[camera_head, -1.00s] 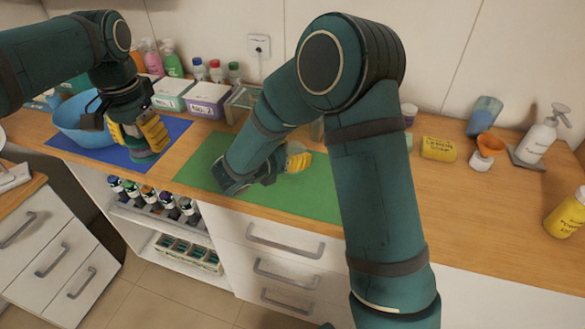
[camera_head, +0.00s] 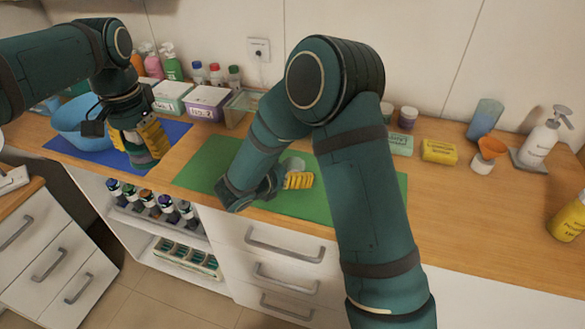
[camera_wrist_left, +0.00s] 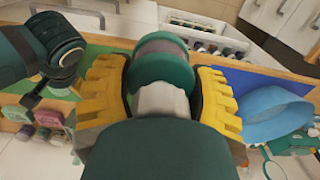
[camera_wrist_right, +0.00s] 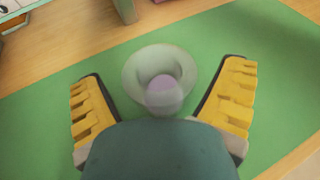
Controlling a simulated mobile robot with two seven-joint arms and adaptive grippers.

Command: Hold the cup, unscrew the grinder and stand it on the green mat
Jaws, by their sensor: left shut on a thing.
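My left gripper (camera_head: 147,143) is over the blue mat at the left. In the left wrist view its fingers (camera_wrist_left: 163,98) are shut on a teal and grey cylinder (camera_wrist_left: 160,70), which I take to be the cup. A pale, flared round piece with a lilac knob (camera_wrist_right: 165,92), which looks like the grinder, stands on the green mat (camera_head: 220,160). My right gripper (camera_wrist_right: 163,105) is open, low over that mat, its fingers spread either side of the piece with gaps. In the head view the piece (camera_head: 293,163) is partly hidden by my right gripper.
A blue bowl (camera_head: 78,125) stands behind the left gripper. Labelled boxes (camera_head: 208,103) and several bottles line the wall. A yellow block (camera_head: 439,150), orange funnel (camera_head: 491,146) and pump bottle (camera_head: 545,135) stand at the right.

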